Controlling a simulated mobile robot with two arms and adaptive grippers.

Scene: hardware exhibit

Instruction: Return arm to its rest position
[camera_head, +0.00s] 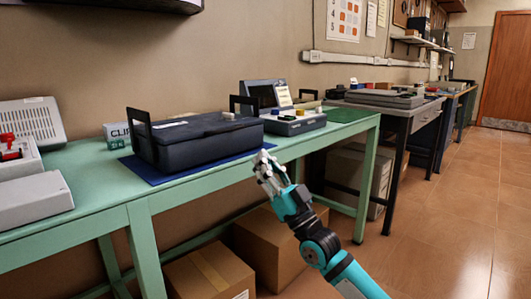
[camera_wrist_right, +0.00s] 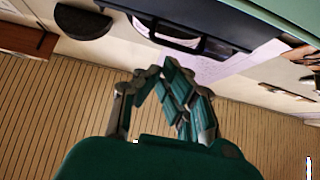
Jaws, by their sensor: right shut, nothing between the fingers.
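My right gripper (camera_head: 268,170) is in the head view, at the front edge of the green table (camera_head: 100,205), on a teal arm that comes in from the lower right. It is shut and empty. In the right wrist view its fingers (camera_wrist_right: 157,75) come together at the tips, with nothing between them. It appears to be in front of the table, apart from the dark case on top. My left arm and gripper are not in view.
A dark case (camera_head: 205,140) with upright black handles lies on a blue mat (camera_head: 150,174). A device with a screen (camera_head: 268,97) stands behind it. Cardboard boxes (camera_head: 268,245) sit under the table. The tiled floor (camera_head: 450,220) at the right is clear.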

